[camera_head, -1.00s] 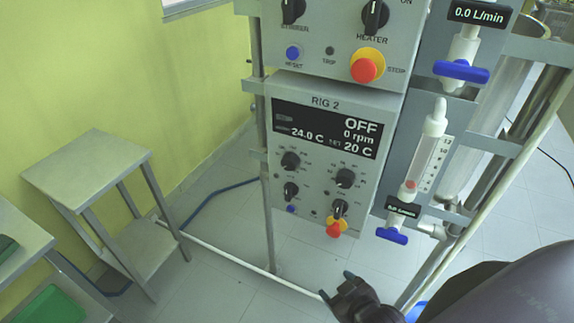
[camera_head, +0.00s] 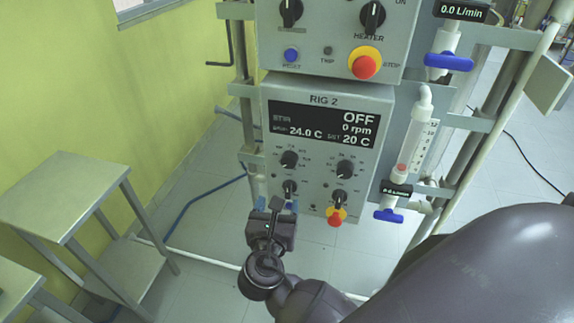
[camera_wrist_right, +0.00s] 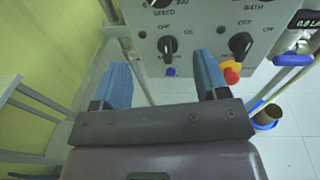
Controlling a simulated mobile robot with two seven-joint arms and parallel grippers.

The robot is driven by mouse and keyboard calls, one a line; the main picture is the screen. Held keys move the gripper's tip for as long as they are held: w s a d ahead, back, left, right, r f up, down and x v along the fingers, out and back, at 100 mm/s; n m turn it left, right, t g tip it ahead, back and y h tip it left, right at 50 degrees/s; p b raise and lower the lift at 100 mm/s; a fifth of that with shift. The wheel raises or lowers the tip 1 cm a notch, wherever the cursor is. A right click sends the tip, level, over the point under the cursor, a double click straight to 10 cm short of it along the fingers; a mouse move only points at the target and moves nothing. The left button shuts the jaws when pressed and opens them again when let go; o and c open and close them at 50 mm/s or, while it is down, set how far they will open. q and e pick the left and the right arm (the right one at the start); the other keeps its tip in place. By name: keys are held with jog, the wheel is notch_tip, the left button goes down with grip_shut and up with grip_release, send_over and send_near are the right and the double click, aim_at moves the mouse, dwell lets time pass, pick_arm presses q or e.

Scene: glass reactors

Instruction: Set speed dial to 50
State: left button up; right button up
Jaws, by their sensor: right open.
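The RIG 2 box (camera_head: 379,125) hangs on the rack, its display (camera_head: 325,129) reading OFF, 0 rpm, 24.0 C and set 20 C. The speed dial (camera_head: 289,159) is the black upper-left knob; its scale is too small to read. Its lower part shows at the top edge of the right wrist view (camera_wrist_right: 161,3), above the SPEED label. My right gripper (camera_head: 278,205) is open and empty, below the dial and near the lower-left switch (camera_head: 289,187). In the right wrist view its blue fingers (camera_wrist_right: 163,74) stand apart, with the OFF/ON switch (camera_wrist_right: 167,47) between and beyond them. My left gripper is not in view.
The bath dial (camera_head: 344,169) is right of the speed dial. A red stop button (camera_head: 335,217) sticks out at the lower right, and a blue-handled valve (camera_head: 388,215) stands beside the box. A metal side table (camera_head: 65,190) is at the left.

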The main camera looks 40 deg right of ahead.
aim_at(288, 163)
jog(key=shift+n+h, duration=0.6)
jog(key=shift+h, duration=0.1)
jog(key=x, duration=0.3)
jog(key=r+x, duration=0.1)
jog(key=x, duration=0.3)
jog(key=r+x, duration=0.1)
jog(key=x, duration=0.2)
jog(key=shift+w+d+r, duration=0.1)
jog(key=shift+w+r, duration=0.15)
jog(key=shift+w, duration=0.05)
jog(key=shift+c, duration=0.2)
